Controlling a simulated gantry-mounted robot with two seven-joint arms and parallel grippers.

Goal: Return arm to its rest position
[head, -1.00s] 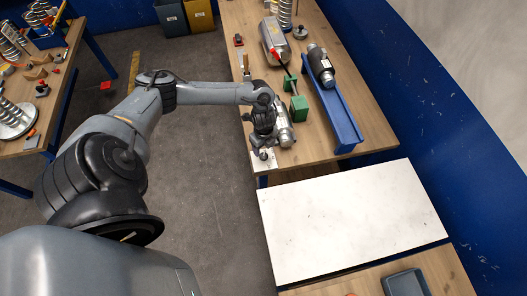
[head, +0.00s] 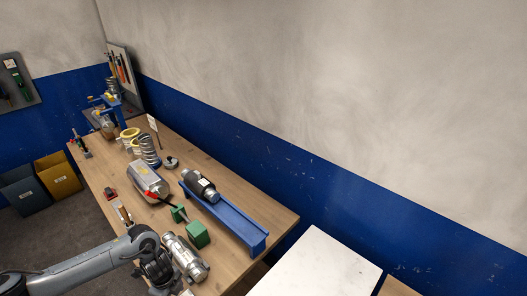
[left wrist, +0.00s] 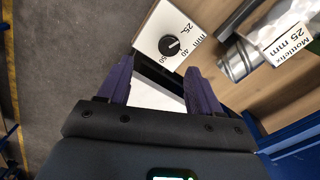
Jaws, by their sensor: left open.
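My left arm (head: 92,265) reaches in from the lower left of the head view. Its wrist is beside a silver metal cylinder (head: 186,257) on the wooden bench; the fingertips are not clear there. In the left wrist view my left gripper (left wrist: 158,82) has its two purple fingers spread, with nothing held between them. A white block with a black dial (left wrist: 172,42) lies just beyond the fingertips, apart from them as far as I can tell. The silver cylinder also shows in the left wrist view (left wrist: 240,60), right of the block. My right gripper is not visible.
The wooden bench (head: 262,208) carries a blue channel (head: 232,222) with a dark cylinder, a green block (head: 197,234), a grey metal canister (head: 148,180) and a coil (head: 150,150). A white panel (head: 318,268) lies at bottom right. Bins (head: 58,173) stand on the floor left.

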